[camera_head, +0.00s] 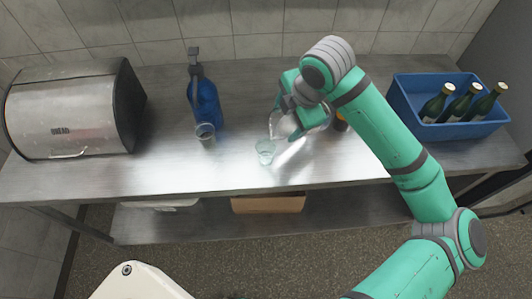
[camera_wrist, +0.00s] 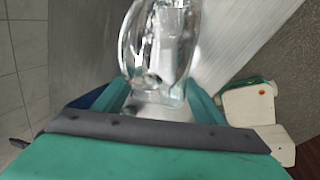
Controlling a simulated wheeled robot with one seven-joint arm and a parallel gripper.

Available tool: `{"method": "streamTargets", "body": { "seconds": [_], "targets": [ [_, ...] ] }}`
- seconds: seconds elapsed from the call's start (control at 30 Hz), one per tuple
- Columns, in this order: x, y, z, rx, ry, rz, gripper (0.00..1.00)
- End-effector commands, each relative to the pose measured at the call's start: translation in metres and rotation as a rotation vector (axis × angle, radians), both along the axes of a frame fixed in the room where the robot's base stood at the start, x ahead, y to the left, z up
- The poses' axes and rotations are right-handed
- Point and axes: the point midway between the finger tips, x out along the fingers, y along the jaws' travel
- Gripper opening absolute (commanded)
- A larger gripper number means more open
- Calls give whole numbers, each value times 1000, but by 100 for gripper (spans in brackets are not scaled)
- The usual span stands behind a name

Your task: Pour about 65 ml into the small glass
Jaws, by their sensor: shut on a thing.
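A small clear glass (camera_head: 265,150) stands upright near the front edge of the steel table. My gripper (camera_head: 290,103) is shut on a clear glass jug (camera_head: 284,127), just behind and to the right of the small glass. The jug looks tilted, with its left side close above the small glass; I cannot tell if they touch or if liquid flows. The liquid levels cannot be made out, and my gripper and arm hide part of the jug.
A second cup (camera_head: 205,133) stands left, before a blue spray bottle (camera_head: 204,98). A steel bread bin (camera_head: 70,115) is far left. A blue crate (camera_head: 460,131) with dark bottles is at right. A dark bottle (camera_head: 341,122) stands partly hidden beside the jug. The table between cup and small glass is clear.

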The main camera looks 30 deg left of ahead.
Motion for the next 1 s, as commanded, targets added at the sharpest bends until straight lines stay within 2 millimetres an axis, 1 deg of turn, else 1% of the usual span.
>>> {"method": "streamTargets", "body": {
  "seconds": [1.0],
  "targets": [
    [-2, 1, 3, -14, -42, 0, 2]
  ]
}}
